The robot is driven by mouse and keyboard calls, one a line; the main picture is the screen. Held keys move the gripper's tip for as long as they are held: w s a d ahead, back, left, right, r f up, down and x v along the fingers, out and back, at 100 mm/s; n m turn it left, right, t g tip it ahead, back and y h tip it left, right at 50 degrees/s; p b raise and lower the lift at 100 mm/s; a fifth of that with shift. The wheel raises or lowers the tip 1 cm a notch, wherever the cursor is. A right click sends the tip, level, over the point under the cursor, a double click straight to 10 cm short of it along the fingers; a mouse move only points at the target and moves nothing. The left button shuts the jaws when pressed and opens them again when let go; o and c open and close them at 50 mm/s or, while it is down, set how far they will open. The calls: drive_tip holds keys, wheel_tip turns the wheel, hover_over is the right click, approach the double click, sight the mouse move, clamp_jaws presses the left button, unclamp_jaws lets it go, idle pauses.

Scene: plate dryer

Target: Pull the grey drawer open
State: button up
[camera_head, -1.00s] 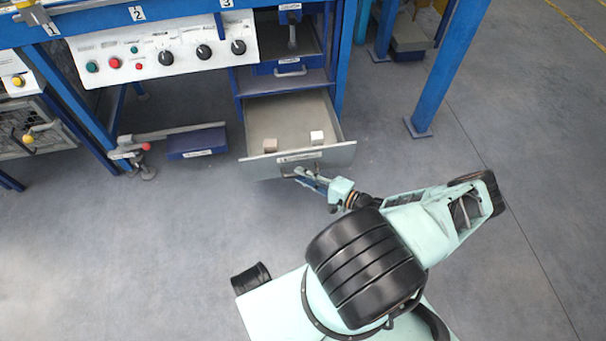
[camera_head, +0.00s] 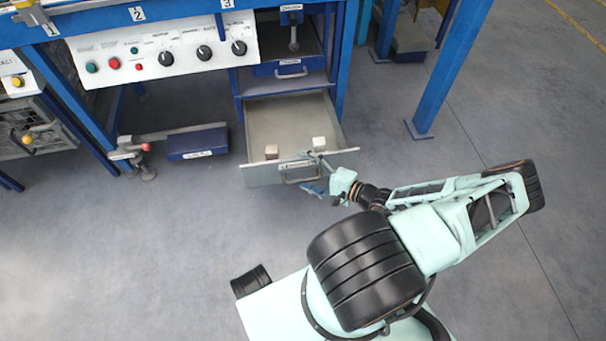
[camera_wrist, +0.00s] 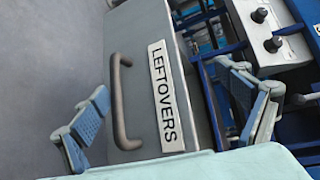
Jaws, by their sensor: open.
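The grey drawer (camera_head: 250,176) is pulled out from the blue workbench in the head view, its inside visible from above. Its front (camera_wrist: 135,40) fills the middle of the wrist view, with a grey bar handle (camera_wrist: 118,105) and a "LEFTOVERS" label (camera_wrist: 166,98). My gripper (camera_head: 314,175) is at the drawer front, with its jaws spread. In the wrist view my gripper (camera_wrist: 165,82) has one blue finger on the handle side and the other beyond the drawer's top edge. The fingers are apart from the handle, which stands between them.
A blue post (camera_head: 447,75) stands at the right. The floor in front is clear.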

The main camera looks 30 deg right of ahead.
sight(308, 170)
drive_tip(key=shift+t, duration=0.4)
drive_tip(key=r, duration=0.3)
drive_tip(key=d+r, duration=0.1)
drive_tip(key=shift+w+r, duration=0.35)
drive_tip(key=shift+w, duration=0.05)
drive_tip(key=c, duration=1)
drive_tip(key=shift+a+f, duration=0.1)
drive_tip(key=shift+f, duration=0.05)
drive_tip(key=shift+c, duration=1.4)
drive_tip(key=shift+s+f, duration=0.15)
drive_tip(key=shift+f, duration=0.05)
drive_tip(key=s+f, duration=0.1)
drive_tip(key=f, duration=0.1)
drive_tip(key=s+d+f+g, duration=0.1)
drive_tip(key=f, duration=0.1)
drive_tip(key=s+f+n+g+y, duration=0.1)
drive_tip(key=f, duration=0.1)
drive_tip(key=shift+s+d+f, duration=0.2)
drive_tip(key=shift+s+f, duration=0.05)
drive_tip(key=shift+s, duration=0.05)
drive_tip(key=s+d+f+t, duration=0.1)
drive_tip(key=d+f+t, duration=0.1)
drive_tip(key=d, duration=0.3)
drive_tip(key=shift+m+h, duration=0.4)
drive_tip(key=shift+m, duration=0.1)
drive_tip(key=b+x, duration=0.3)
drive_tip(key=x, duration=0.7)
drive_tip(key=shift+w+a, duration=0.15)
drive_tip(key=shift+a, duration=0.2)
